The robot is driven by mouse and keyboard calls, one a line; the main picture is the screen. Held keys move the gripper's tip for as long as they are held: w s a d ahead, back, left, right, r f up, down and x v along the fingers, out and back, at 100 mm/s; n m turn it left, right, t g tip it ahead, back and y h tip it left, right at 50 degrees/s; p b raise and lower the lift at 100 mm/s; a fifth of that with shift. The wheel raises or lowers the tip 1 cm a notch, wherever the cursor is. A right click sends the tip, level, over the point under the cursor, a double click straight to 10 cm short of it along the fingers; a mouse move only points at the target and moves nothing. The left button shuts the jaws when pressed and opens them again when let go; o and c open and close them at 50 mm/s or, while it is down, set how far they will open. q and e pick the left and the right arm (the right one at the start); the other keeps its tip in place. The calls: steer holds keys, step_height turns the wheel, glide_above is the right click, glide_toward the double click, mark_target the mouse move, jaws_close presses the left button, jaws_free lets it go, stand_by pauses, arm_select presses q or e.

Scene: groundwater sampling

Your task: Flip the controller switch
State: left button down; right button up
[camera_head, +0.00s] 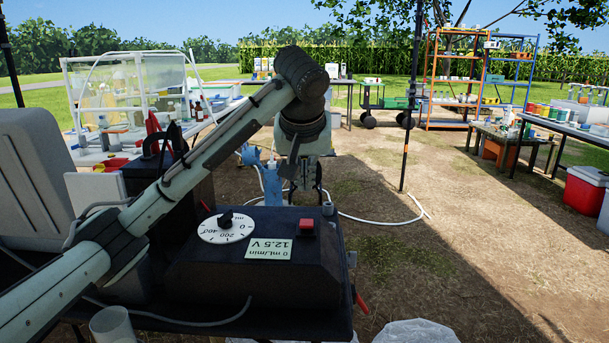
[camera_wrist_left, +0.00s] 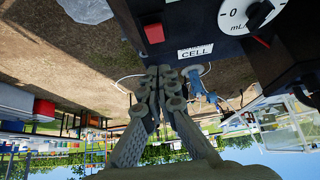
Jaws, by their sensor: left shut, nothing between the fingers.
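The controller (camera_head: 262,283) is a black box in the lower middle of the head view. A red block that looks like this switch (camera_wrist_left: 154,33) shows in the left wrist view. My left gripper (camera_head: 306,190) points down at the far side of the controller, beyond the switch. Its fingers (camera_wrist_left: 165,72) are shut and empty, apart from the red block. My right gripper is out of view.
A white hose (camera_head: 385,222) lies on the ground. A red lever (camera_head: 361,300) sticks out at the controller's right. Open dirt lies to the right.

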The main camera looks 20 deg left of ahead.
arm_select(q)
glide_above(306, 222)
steer(key=s, duration=0.1)
step_height(306, 222, down, 5)
steer(key=shift+s+r, duration=0.1)
steer(key=shift+s+d+f+p, duration=0.1)
steer(key=shift+s+f+p, duration=0.1)
steer(key=shift+f, duration=0.4)
steer(key=shift+s+d+f+p, duration=0.1)
steer(key=shift+f+p, duration=0.05)
steer(key=shift+f, duration=0.4)
steer(key=shift+s+f, duration=0.1)
steer(key=shift+f, duration=0.5)
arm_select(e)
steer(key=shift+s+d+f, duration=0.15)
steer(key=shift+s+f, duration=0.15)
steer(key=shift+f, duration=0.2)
arm_select(q)
steer(key=shift+f, duration=0.1)
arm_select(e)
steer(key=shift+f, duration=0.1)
